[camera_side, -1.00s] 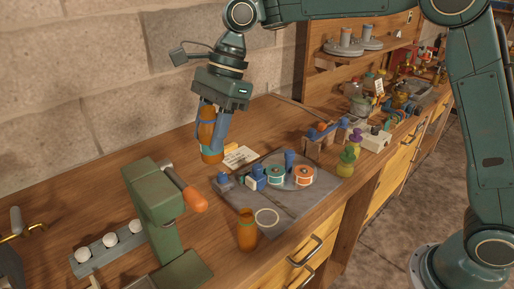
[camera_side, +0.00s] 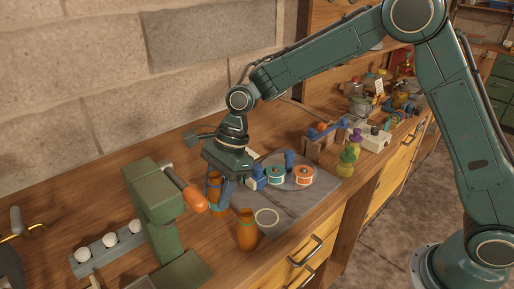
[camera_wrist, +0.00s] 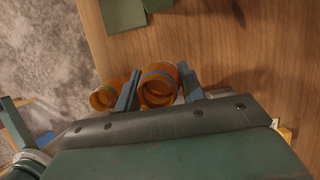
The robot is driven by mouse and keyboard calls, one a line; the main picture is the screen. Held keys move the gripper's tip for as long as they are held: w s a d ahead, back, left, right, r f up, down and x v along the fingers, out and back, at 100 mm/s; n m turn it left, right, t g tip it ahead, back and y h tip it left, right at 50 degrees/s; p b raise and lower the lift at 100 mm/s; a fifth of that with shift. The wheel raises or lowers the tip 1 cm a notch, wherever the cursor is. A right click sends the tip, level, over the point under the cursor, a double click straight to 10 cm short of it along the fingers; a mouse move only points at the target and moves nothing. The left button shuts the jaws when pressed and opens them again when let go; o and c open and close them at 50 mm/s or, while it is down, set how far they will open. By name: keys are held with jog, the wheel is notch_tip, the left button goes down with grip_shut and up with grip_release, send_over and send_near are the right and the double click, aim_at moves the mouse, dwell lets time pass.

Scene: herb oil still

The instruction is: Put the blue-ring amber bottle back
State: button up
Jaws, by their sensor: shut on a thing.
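My gripper (camera_side: 217,200) is shut on an amber bottle (camera_side: 213,187), held upright low over the bench. In the wrist view the gripper's fingers (camera_wrist: 158,92) stand on both sides of this bottle (camera_wrist: 160,98), and a blue ring shows near its mouth. I cannot tell whether its base touches the wood. A second amber bottle (camera_side: 247,234) stands upright by the front corner of the grey mat. It also shows in the wrist view (camera_wrist: 104,98), left of the held one, with a greenish ring at its mouth.
A green press (camera_side: 160,215) with an orange handle stands close on the left. The grey mat (camera_side: 290,212) bears a pale ring (camera_side: 267,217), two spools (camera_side: 303,174) and blue fittings. A rack with white round pieces (camera_side: 108,246) lies at far left. Bench behind the press is clear.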

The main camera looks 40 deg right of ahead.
jog(key=shift+f, duration=0.3)
jog(key=shift+f, duration=0.1)
jog(key=shift+f, duration=2)
jog(key=shift+f, duration=0.2)
jog(key=o, duration=1.1)
jog(key=shift+r, duration=0.15)
